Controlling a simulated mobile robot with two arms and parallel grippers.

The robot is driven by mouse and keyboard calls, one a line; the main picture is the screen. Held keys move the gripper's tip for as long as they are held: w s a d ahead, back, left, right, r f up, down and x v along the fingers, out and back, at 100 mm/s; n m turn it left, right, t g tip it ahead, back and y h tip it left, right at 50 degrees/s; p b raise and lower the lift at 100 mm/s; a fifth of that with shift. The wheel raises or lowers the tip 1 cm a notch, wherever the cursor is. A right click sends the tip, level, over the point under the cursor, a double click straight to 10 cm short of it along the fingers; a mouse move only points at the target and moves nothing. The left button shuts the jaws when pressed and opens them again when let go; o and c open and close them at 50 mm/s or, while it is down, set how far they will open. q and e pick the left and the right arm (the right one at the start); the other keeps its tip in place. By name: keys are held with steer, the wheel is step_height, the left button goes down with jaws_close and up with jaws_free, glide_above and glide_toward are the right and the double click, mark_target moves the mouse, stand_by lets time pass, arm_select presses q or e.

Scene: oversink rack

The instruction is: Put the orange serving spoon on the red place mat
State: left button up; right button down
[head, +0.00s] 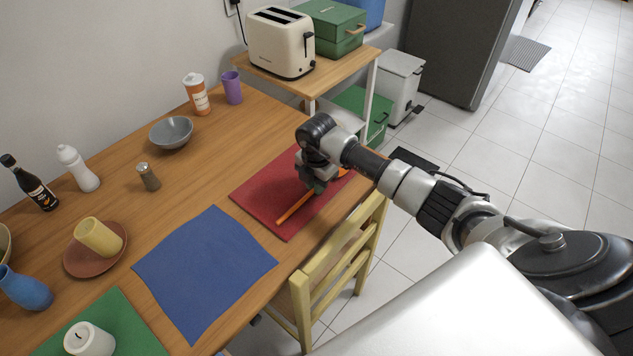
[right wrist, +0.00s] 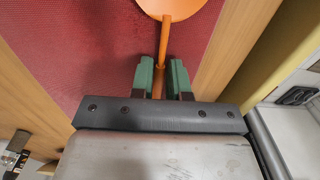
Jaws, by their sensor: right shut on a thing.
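The orange serving spoon (head: 296,207) is over the red place mat (head: 262,190) in the head view. Its handle points to the lower left and part of it is hidden by my right gripper (head: 316,187). In the right wrist view the spoon's round bowl (right wrist: 168,7) is beyond the green fingertips, and my right gripper (right wrist: 165,80) is shut on its handle. The red mat (right wrist: 105,45) shows behind the spoon. The spoon is on or just above the mat; I cannot tell which. My left gripper is in neither view.
A blue mat (head: 205,270) lies beside the red one. A yellow chair (head: 330,270) stands at the table's near edge.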

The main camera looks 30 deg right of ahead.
steer(key=shift+f, duration=0.1)
steer(key=c, duration=1.1)
jaws_free()
step_height(320, 180, up, 12)
steer(key=shift+r, duration=0.2)
